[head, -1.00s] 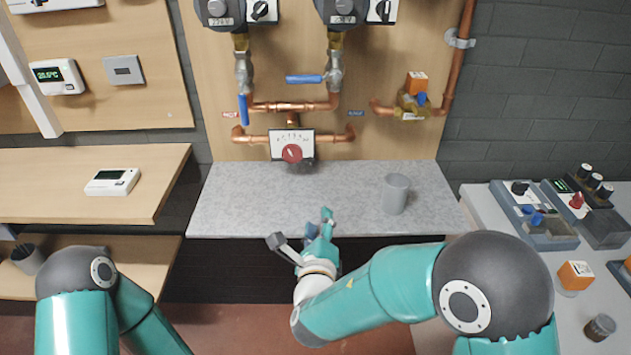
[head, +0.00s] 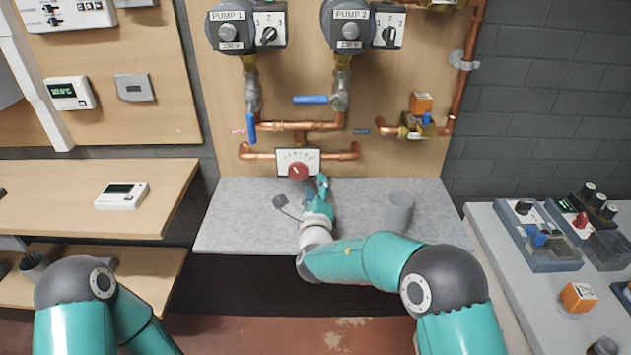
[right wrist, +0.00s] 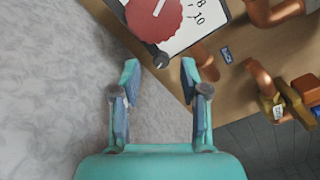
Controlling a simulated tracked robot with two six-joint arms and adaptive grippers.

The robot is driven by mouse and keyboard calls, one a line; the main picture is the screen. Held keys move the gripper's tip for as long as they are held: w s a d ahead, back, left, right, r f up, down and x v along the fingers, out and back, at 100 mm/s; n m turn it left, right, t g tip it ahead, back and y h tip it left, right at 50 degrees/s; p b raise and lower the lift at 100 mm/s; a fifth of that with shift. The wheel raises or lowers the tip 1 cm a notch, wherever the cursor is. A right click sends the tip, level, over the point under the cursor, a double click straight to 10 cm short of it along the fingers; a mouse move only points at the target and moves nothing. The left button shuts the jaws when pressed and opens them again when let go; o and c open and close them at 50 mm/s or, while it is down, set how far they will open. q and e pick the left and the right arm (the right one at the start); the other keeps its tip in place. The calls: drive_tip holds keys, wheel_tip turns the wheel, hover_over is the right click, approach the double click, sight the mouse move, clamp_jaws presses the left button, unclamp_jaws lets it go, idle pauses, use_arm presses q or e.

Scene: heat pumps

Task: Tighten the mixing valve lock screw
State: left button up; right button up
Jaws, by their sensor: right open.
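The mixing valve is a white scale plate with a red knob (head: 298,171), low on the wooden wall panel. In the right wrist view the red knob (right wrist: 153,17) is at the top, with a small dark lock screw (right wrist: 161,61) at the plate's lower edge. My right gripper (head: 316,187) is just below and right of the valve, above the grey worktop. In the right wrist view its fingers (right wrist: 160,70) are open and empty, spread to either side of the screw, with no clear contact. My left arm is at the lower left; its gripper is out of view.
A grey cup (head: 399,211) stands on the grey worktop (head: 235,225) right of my right gripper. Copper pipes (head: 345,151) run beside the valve, with a blue lever (head: 251,127) above left. A side table (head: 490,270) with control boxes stands at the right.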

drive_tip(key=shift+w, duration=1.05)
clamp_jaws()
